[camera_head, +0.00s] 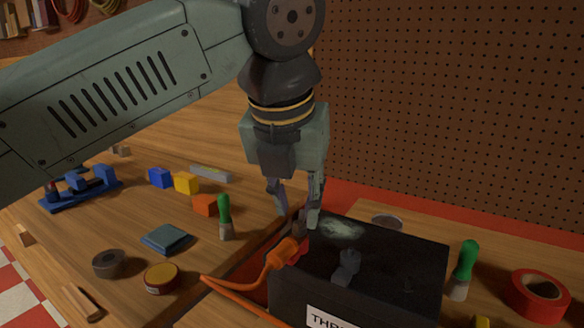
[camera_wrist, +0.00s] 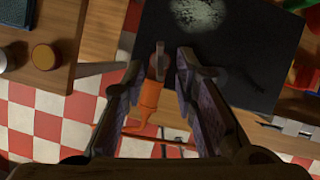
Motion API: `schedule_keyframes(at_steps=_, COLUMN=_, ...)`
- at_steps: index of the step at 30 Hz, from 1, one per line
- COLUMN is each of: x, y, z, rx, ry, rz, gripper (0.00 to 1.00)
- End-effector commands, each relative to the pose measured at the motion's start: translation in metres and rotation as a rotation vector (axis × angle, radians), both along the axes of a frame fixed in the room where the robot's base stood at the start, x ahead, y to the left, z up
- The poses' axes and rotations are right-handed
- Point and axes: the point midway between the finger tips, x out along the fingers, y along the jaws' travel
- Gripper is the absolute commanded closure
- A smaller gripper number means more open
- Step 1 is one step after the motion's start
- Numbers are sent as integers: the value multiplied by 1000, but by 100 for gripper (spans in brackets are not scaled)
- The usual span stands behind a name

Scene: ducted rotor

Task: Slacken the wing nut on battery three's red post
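The black battery (camera_head: 408,251) bears a label (camera_head: 332,318) whose visible letters begin "THR". It also shows in the wrist view (camera_wrist: 255,50). An orange cable end (camera_head: 283,252) meets its left edge. My gripper (camera_head: 296,215) points down over that corner, its fingers apart on either side of a small grey-brown piece at the cable end (camera_wrist: 158,62). I cannot tell whether the fingers touch it. The fingers partly hide this spot, and no red post or wing nut is clear there. A grey wing-shaped piece (camera_head: 347,265) stands on the battery top, apart from my gripper.
Green-handled tools (camera_head: 224,216) (camera_head: 466,268) stand on both sides. A red tape roll (camera_head: 537,295) lies at right. Coloured blocks (camera_head: 186,183), a blue rack (camera_head: 83,189) and a yellow-topped tin (camera_head: 161,278) are on the left bench. A pegboard wall (camera_head: 450,110) rises behind.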

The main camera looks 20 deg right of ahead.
Motion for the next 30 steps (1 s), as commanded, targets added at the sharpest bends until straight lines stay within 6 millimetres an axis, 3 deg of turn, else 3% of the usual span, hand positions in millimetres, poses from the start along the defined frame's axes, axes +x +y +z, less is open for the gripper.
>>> schedule_keyframes(at_steps=6, x=-15, y=10, z=45, rx=-3, ry=0, rz=-4, gripper=73)
schedule_keyframes(at_steps=13, x=-26, y=19, z=79, rx=-1, ry=0, rz=-3, gripper=73)
schedule_keyframes(at_steps=18, x=-30, y=22, z=89, rx=1, ry=0, rz=-2, gripper=73)
schedule_keyframes(at_steps=30, x=-30, y=23, z=89, rx=2, ry=1, rz=-1, gripper=73)
